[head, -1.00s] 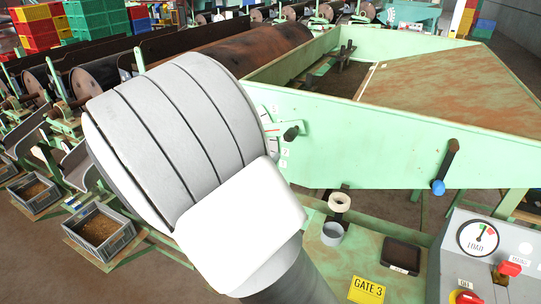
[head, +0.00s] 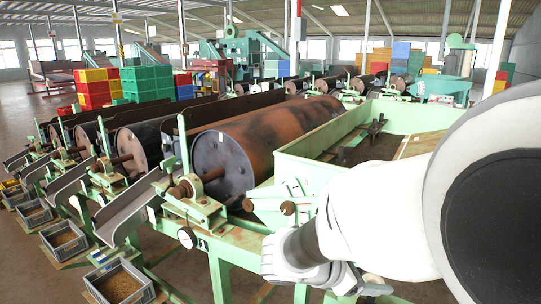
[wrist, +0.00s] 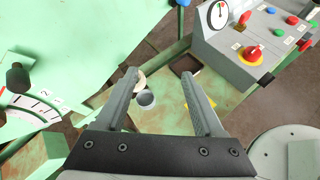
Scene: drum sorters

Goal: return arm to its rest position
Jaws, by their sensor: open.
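My arm, white and grey, fills the right side of the head view, folded close to the camera. My gripper (wrist: 160,88) shows in the wrist view with its two grey fingers spread apart and nothing between them. It hangs above a green bench surface. Beyond the fingers, well below them, are a grey cup (wrist: 146,99) and a cream ring (wrist: 140,80) beside it. In the head view the gripper's fingers are not clearly seen at the lower edge.
A control panel (wrist: 238,48) with a gauge and coloured knobs stands at the wrist view's upper right. A green hopper (head: 300,172) lies close behind my arm in the head view. Rusty drums (head: 262,140) run in a row to its left. Grey crates (head: 122,283) sit on the floor.

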